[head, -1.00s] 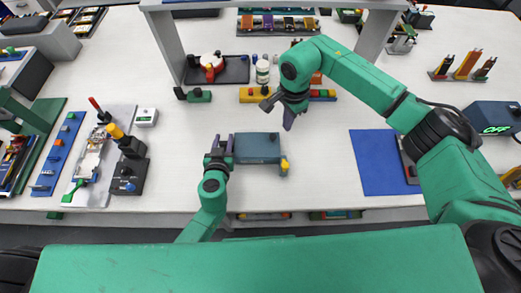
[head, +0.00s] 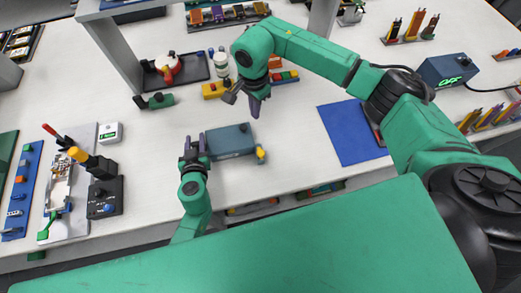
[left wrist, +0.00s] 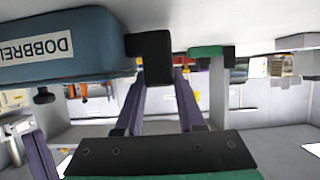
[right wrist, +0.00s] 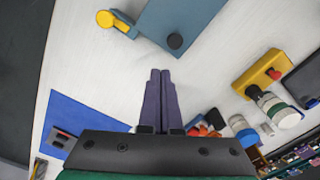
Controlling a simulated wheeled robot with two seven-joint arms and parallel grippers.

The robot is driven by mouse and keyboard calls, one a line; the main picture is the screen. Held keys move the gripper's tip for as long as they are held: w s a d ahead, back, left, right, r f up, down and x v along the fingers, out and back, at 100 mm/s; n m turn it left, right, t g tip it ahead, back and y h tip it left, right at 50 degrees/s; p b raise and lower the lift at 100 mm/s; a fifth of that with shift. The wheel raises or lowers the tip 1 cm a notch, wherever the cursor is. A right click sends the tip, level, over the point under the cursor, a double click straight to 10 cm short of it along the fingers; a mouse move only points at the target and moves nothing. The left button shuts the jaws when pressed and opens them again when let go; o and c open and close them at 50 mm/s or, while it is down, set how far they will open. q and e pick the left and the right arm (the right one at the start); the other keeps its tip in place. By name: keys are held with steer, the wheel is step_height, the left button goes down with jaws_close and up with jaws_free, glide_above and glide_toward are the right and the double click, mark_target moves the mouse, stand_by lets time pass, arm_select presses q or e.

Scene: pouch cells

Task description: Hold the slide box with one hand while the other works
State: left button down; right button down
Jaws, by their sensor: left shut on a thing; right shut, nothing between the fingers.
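The slide box (head: 231,145) is a blue-grey box on the white table, with a dark knob on top and a yellow-ended part (head: 261,153) at its right end. It also shows in the left wrist view (left wrist: 50,55), lettered, and in the right wrist view (right wrist: 195,25). My left gripper (head: 194,147) is shut on the slide box at its left end; a black block (left wrist: 150,57) shows at the fingertips. My right gripper (head: 257,104) is behind and right of the box, apart from it. Its fingers (right wrist: 160,75) are shut and empty.
Behind the box are a yellow block (head: 214,90), a white bottle (head: 221,65) and a dark tray (head: 175,70) under a grey frame. A blue mat (head: 352,131) lies to the right. A black device (head: 105,197) stands left. The table between box and mat is clear.

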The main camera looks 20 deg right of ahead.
steer(key=n, duration=0.6)
glide_toward(260, 150)
steer(key=s, duration=0.4)
step_height(260, 150, down, 9)
steer(key=shift+s+r, duration=0.1)
steer(key=shift+s, duration=0.05)
steer(key=shift+w, duration=0.25)
stand_by(1.2)
steer(key=shift+w, duration=1.8)
steer(key=shift+s+r, duration=0.25)
steer(key=shift+r, duration=0.75)
steer(key=shift+s+r, duration=0.3)
steer(key=shift+r, duration=0.7)
steer(key=shift+s+r, duration=0.25)
steer(key=shift+r, duration=0.75)
